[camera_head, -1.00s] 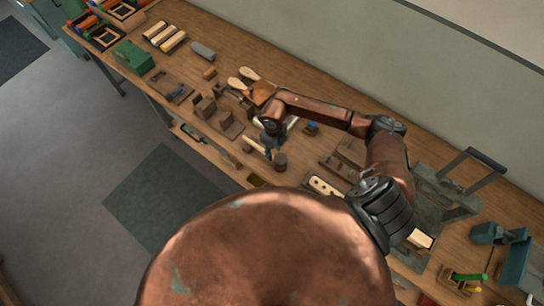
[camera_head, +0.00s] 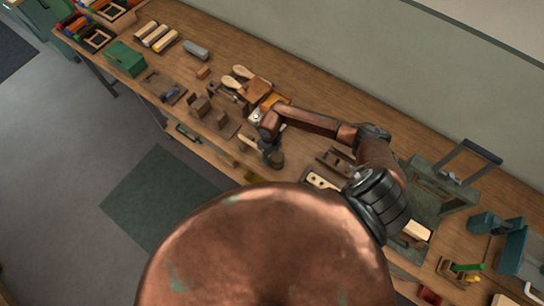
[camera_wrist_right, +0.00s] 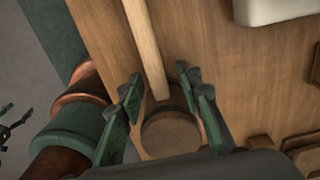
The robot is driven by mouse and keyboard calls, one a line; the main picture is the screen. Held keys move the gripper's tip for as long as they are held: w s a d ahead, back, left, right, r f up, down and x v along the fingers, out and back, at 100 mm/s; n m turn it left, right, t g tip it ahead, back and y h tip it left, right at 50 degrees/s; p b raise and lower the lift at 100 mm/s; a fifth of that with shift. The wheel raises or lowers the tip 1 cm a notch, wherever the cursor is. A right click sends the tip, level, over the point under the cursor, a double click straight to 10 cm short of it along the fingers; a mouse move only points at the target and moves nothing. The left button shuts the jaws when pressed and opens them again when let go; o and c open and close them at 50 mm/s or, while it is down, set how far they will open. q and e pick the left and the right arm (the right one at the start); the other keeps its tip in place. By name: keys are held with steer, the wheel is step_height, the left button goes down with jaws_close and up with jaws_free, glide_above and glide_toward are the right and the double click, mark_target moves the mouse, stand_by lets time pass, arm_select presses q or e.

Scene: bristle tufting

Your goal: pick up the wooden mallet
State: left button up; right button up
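The wooden mallet (camera_head: 277,159) lies on the workbench, partly hidden by my right gripper in the head view. In the right wrist view its pale handle (camera_wrist_right: 146,45) runs up the picture from the round brown head (camera_wrist_right: 170,133). My right gripper (camera_wrist_right: 159,75) is open, with its green fingers on either side of the mallet near where handle and head meet. I cannot tell whether either finger touches it. The right gripper also shows in the head view (camera_head: 268,147). A small dark claw-like shape (camera_wrist_right: 14,122) at the wrist view's left edge may be my left gripper.
Wooden blocks (camera_head: 200,107) and two pale-handled brushes (camera_head: 240,76) lie farther left on the bench. A grey-green fixture (camera_head: 440,187) stands to the right. The bench's front edge is close to the mallet, with grey floor (camera_head: 60,160) beyond.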

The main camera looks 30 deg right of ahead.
steer(key=shift+c, duration=0.3)
jaws_close()
stand_by(0.4)
